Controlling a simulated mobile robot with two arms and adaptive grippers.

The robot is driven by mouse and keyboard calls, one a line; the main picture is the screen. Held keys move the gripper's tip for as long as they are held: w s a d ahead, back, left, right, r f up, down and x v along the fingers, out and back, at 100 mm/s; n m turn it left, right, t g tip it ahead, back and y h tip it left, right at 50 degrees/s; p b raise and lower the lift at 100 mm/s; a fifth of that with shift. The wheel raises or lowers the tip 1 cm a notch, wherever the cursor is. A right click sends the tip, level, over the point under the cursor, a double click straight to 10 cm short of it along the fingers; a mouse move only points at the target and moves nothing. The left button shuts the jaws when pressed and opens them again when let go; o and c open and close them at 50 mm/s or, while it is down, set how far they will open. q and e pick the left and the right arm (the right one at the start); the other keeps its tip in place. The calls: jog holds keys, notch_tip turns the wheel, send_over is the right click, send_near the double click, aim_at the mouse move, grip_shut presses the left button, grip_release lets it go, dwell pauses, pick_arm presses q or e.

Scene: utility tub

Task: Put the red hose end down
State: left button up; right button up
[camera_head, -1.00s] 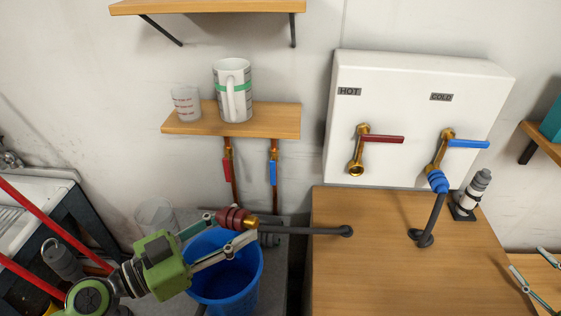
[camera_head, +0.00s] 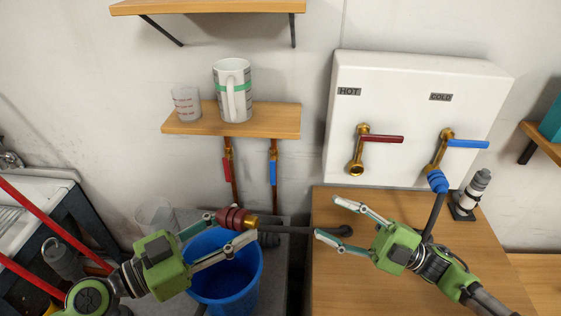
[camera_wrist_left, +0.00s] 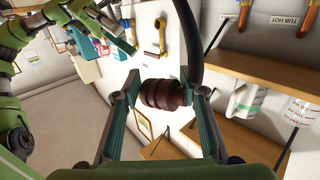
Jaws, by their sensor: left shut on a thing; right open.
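The red hose end (camera_head: 234,217) has a dark red ribbed grip and a brass tip. It is held between the fingers of my left gripper (camera_head: 236,226), above the rim of the blue bucket (camera_head: 226,292). In the left wrist view the red hose end (camera_wrist_left: 162,94) sits crosswise between the fingertips. Its dark hose (camera_head: 300,230) runs right to the wooden counter (camera_head: 350,290). My right gripper (camera_head: 327,220) is open, its fingers on either side of the dark hose near its counter end. I cannot tell whether they touch it.
A white box with a red hot lever (camera_head: 382,139) and a blue cold lever (camera_head: 468,144) is on the wall. The blue hose end (camera_head: 437,181) is at the cold outlet. A shelf (camera_head: 277,121) holds a mug (camera_head: 232,85) and a measuring cup (camera_head: 186,104).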

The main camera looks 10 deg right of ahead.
jog(key=s+a+r+n+g+y, duration=0.1)
jog(key=a+r+n+g, duration=0.2)
jog(key=a+n+g, duration=0.35)
jog(key=n+g+h, duration=0.4)
jog(key=n+h, duration=1.1)
send_near(246, 213)
jog(key=shift+m, duration=0.25)
jog(key=x, duration=1)
jog(key=shift+a+f, duration=0.15)
jog(key=shift+f, duration=0.1)
